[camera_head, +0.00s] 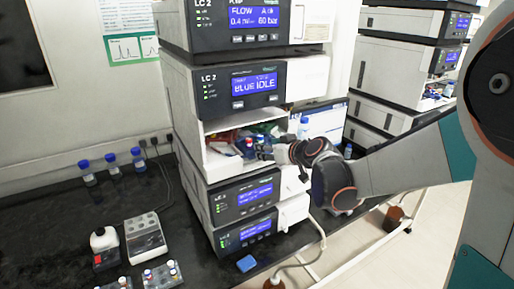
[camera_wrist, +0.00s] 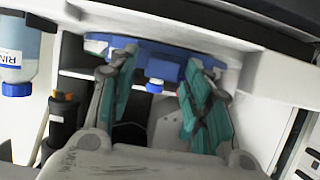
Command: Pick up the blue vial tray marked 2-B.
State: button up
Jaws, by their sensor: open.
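In the wrist view a blue tray-like piece (camera_wrist: 170,62) lies ahead, between and beyond my finger ends. A small blue-and-white cap shows at its middle. No 2-B mark is readable on it. My gripper (camera_wrist: 158,66) is open, with one teal-padded finger on each side; I cannot tell whether they touch the tray. In the head view my gripper (camera_head: 277,152) is at the open bay (camera_head: 222,168) of the middle LC stack. A red-capped vial (camera_head: 249,148) and a blurred blue-green jumble (camera_head: 265,131) are in that bay, partly hidden by the gripper.
The bay's walls are close around the gripper. Bottles (camera_head: 112,163), a white device (camera_head: 145,236) and a vial rack (camera_head: 163,276) stand on the dark bench.

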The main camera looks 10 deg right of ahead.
jog(key=shift+w, duration=0.1)
jog(key=shift+c, duration=0.6)
jog(key=c, duration=0.9)
jog(key=shift+a, duration=0.1)
